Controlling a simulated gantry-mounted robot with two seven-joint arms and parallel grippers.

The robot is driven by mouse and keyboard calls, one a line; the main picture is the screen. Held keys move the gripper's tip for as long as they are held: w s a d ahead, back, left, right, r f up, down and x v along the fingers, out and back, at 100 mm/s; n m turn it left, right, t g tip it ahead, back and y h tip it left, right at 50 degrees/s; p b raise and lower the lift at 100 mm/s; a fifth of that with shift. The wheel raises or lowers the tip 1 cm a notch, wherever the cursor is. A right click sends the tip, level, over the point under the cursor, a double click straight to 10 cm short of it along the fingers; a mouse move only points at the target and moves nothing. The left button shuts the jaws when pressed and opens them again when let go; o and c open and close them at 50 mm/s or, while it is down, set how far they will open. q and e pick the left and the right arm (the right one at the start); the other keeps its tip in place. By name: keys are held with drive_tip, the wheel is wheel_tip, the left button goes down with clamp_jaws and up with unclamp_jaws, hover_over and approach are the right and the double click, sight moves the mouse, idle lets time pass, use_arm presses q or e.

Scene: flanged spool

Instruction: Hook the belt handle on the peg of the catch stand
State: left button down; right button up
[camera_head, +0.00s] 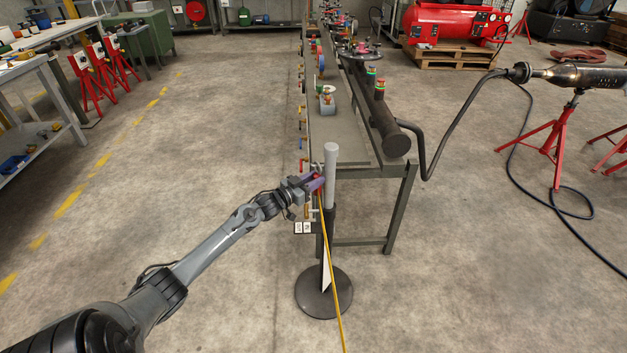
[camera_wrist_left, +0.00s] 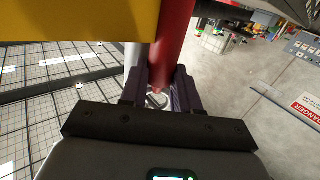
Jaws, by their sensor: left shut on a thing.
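The catch stand has a light grey upright (camera_head: 331,180) and a round dark base (camera_head: 312,301) on the floor. A separate hook or peg on it cannot be made out. My left gripper (camera_head: 319,184) is shut on the red belt handle (camera_wrist_left: 175,45), close beside the grey upright on its left. I cannot tell whether they touch. The yellow belt (camera_head: 333,275) runs from the handle down past the base; it also fills the upper left of the left wrist view (camera_wrist_left: 75,18). A pale cylinder shows behind the handle there. My right gripper is out of view.
A long metal bench (camera_head: 350,135) with valves and fittings stands just behind the stand. A thick dark pipe (camera_head: 395,140) lies along its right side. Red tripod stands (camera_head: 556,140) and a cable are at the right. The floor at lower right is clear.

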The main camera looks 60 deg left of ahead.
use_arm(q)
drive_tip(key=c, duration=0.7)
unclamp_jaws()
drive_tip(key=shift+c, duration=0.2)
drive_tip(key=shift+s, duration=0.1)
